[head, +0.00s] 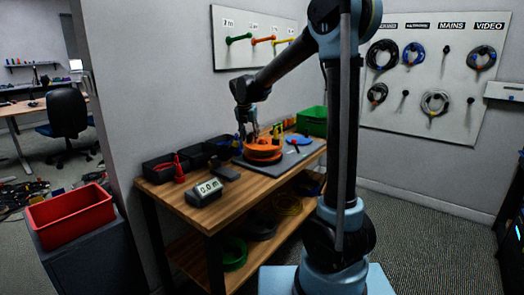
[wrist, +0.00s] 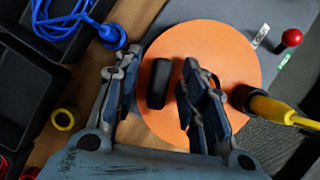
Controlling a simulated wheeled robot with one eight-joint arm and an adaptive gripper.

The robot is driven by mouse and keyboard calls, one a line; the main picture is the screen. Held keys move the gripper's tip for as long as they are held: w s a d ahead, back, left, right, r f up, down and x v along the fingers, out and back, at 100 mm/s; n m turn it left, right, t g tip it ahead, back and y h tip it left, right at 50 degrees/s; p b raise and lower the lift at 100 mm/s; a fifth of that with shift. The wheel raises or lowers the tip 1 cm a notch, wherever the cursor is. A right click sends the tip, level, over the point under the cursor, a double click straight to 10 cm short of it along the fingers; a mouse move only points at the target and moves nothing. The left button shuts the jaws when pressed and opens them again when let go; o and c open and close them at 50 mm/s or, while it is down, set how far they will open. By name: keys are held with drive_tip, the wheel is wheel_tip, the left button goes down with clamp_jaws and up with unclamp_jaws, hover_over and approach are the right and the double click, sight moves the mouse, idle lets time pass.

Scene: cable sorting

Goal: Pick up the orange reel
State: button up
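The orange reel (head: 263,154) lies flat on a dark grey mat on the wooden workbench. In the wrist view it is a large orange disc (wrist: 215,40) with an upright black piece (wrist: 158,83) near its middle. My gripper (wrist: 160,90) is above the reel, its two fingers spread on either side of the black piece. A gap shows on the left of that piece; the right finger is closer to it. I cannot tell whether either finger touches it. In the head view my gripper (head: 250,135) is over the reel, and part of the reel is hidden.
Beside the reel stand a yellow-and-black connector (wrist: 270,108) and a red knob (wrist: 291,38). A blue cable (wrist: 75,22) and black bins (wrist: 35,95) lie to the left. A green bin (head: 313,121) stands behind. A display (head: 204,191) sits at the bench's front.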

drive_tip(key=shift+f, duration=0.1)
drive_tip(key=shift+c, duration=0.5)
clamp_jaws()
